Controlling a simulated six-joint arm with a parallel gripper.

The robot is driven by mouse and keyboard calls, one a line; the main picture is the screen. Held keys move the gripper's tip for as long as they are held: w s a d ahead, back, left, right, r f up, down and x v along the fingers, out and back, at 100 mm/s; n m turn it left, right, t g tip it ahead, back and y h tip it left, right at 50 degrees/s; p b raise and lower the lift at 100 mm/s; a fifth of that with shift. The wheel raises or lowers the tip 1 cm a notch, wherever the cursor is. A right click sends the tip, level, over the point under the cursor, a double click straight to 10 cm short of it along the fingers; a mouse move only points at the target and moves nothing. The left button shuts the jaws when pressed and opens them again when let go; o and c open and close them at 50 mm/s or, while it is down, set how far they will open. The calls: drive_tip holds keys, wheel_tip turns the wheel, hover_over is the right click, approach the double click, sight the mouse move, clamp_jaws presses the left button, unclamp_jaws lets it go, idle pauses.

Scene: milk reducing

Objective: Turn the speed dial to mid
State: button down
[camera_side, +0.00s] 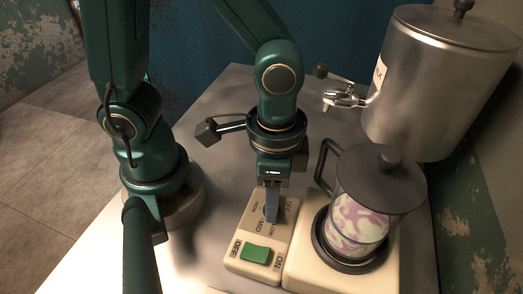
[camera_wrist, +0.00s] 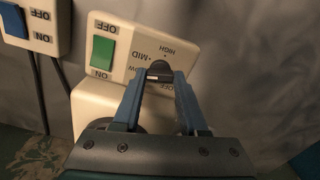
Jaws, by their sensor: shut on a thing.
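The speed dial (camera_wrist: 160,70) is a small dark knob on the cream control panel (camera_wrist: 128,68). HIGH, MID, LOW and OFF labels surround it; which one it points at is not clear. In the wrist view, my gripper (camera_wrist: 161,77) has its two blue-grey fingers on either side of the dial, closed on it. In the side view, my gripper (camera_side: 271,214) reaches down onto the panel (camera_side: 247,222), and its fingers mostly hide the dial. A green ON/OFF switch (camera_side: 256,254) sits on the same panel; it also shows in the wrist view (camera_wrist: 103,53).
A lidded jug (camera_side: 362,215) with pink and white contents stands on the base right of the panel. A steel tank (camera_side: 440,85) with a tap (camera_side: 343,98) stands behind it. A blue switch (camera_wrist: 12,20) shows in the wrist view. The metal table (camera_side: 200,250) is clear left of the panel.

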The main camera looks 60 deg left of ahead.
drive_tip(key=m, duration=0.4)
drive_tip(key=shift+m, duration=2.1)
drive_tip(key=shift+c, duration=2.2)
unclamp_jaws()
drive_tip(key=shift+r, duration=0.1)
drive_tip(key=shift+r, duration=2.5)
